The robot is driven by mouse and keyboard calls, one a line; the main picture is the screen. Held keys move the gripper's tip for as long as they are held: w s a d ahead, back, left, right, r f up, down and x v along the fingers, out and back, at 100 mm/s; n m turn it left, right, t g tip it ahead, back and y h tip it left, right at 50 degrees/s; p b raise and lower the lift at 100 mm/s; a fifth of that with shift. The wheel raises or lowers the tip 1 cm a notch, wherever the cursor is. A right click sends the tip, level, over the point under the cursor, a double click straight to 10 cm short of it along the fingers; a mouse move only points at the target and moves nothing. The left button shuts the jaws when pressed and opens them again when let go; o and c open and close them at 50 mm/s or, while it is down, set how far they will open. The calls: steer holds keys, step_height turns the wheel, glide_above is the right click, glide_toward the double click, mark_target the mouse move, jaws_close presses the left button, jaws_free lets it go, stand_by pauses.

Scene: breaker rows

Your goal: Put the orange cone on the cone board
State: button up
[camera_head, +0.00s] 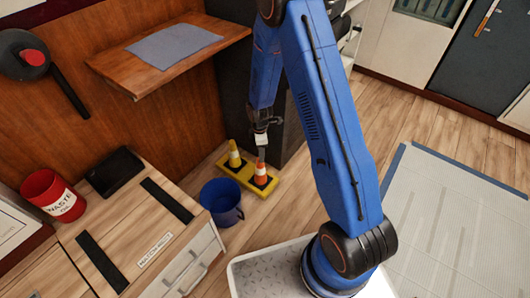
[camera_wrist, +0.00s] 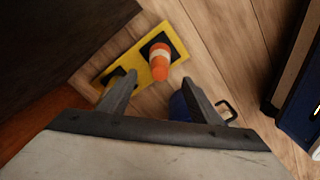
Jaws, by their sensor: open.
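The orange cone (camera_head: 261,174), with a white band, stands upright on a dark square at the right end of the yellow cone board (camera_head: 248,185) on the floor. It also shows in the wrist view (camera_wrist: 160,62), just beyond the fingertips and between their lines. A yellow cone (camera_head: 234,155) with a white band stands at the board's other end; in the wrist view that end is partly hidden by the left finger. My gripper (camera_head: 262,150) is just above the orange cone, open with nothing between its fingers (camera_wrist: 161,83). I cannot tell whether it touches the cone.
A blue bucket (camera_head: 221,202) stands on the floor close beside the board. A dark cabinet side (camera_head: 242,90) rises behind it. A wooden shelf (camera_head: 150,80) juts out above left, and a wooden bench (camera_head: 130,215) stands at the left.

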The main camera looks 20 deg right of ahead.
steer(key=s+d+r+m+t, duration=0.1)
steer(key=s+r+m, duration=0.15)
steer(key=r, duration=0.75)
steer(key=s+d+r+m, duration=0.2)
steer(key=s+r, duration=0.1)
steer(key=r, duration=0.7)
steer(key=s+d+r+m+t, duration=0.1)
steer(key=s+r+m, duration=0.2)
steer(key=r, duration=0.7)
steer(key=s+d+r+m+t, duration=0.1)
steer(key=s+r+m, duration=0.2)
steer(key=s, duration=0.6)
steer(key=s+d+r+m+t, duration=0.1)
steer(key=s+r+m, duration=0.1)
steer(key=s+r, duration=0.6)
steer(key=s+d+r+m, duration=0.1)
steer(key=s+r+m, duration=0.2)
steer(key=s, duration=0.6)
step_height(320, 180, up, 2)
steer(key=shift+s+d+r+m+t, duration=0.15)
steer(key=shift+s+d+m+t, duration=0.05)
steer(key=shift+s+m+t, duration=0.2)
